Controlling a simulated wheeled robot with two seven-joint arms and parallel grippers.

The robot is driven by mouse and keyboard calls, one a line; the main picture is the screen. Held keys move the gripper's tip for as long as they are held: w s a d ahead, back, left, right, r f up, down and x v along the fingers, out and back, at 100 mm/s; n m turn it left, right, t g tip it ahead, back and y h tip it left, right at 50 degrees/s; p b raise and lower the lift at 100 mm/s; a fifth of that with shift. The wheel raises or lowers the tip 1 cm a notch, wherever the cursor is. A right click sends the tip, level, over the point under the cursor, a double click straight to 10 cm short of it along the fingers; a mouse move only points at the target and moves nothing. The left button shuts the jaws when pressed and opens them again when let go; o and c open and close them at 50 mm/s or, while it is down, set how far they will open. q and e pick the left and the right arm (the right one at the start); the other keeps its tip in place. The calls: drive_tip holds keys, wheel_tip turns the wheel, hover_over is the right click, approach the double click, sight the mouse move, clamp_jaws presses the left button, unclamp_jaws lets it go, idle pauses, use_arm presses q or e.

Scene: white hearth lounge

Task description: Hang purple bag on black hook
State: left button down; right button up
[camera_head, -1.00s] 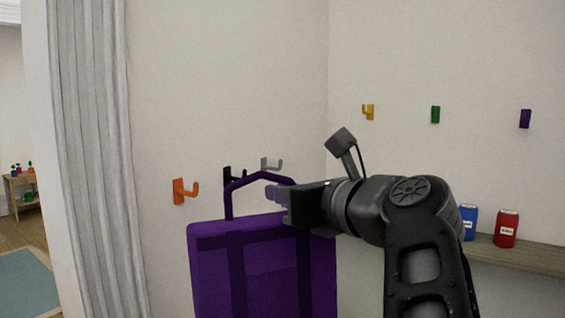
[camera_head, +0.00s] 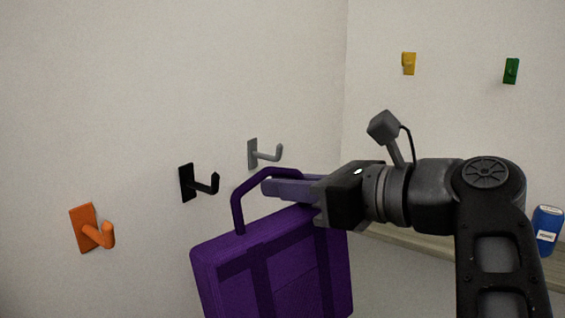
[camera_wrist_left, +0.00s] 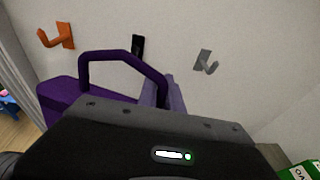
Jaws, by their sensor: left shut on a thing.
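The purple bag (camera_head: 230,275) hangs from my left gripper (camera_head: 272,187), tilted, in front of the wall. The gripper is shut on the right part of its raised handle loop. The handle and bag also show in the wrist view (camera_wrist_left: 75,100). The black hook (camera_head: 200,184) is on the wall, left of the handle and apart from it in the head view, with its upturned tip bare. In the wrist view the black hook (camera_wrist_left: 138,45) shows just beyond the handle, partly hidden. My right gripper is not in view.
An orange hook (camera_head: 92,229) is left of the black hook and a grey hook (camera_head: 262,153) right of it. Yellow (camera_head: 409,64) and green (camera_head: 511,71) hooks are on the adjoining wall. A blue can (camera_head: 547,229) stands near a wooden shelf (camera_head: 420,242) at right.

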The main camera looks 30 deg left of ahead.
use_arm(q)
drive_tip(key=shift+s+r+b+x, duration=0.1)
drive_tip(key=shift+r+b+x, duration=0.1)
drive_tip(key=shift+x, duration=1.4)
drive_tip(key=shift+s+r+b+x, duration=0.1)
drive_tip(key=shift+r+b+x, duration=0.05)
drive_tip(key=shift+x, duration=1.4)
drive_tip(key=shift+s+r+b+x, duration=0.1)
drive_tip(key=shift+r+b+x, duration=0.1)
drive_tip(key=shift+x, duration=1.4)
drive_tip(key=shift+w+a+f+b, duration=0.1)
drive_tip(key=shift+a+f+b, duration=0.35)
drive_tip(key=shift+f+b, duration=0.35)
drive_tip(key=shift+a+f+b, duration=0.45)
drive_tip(key=shift+f+b, duration=0.2)
drive_tip(key=shift+b, duration=0.2)
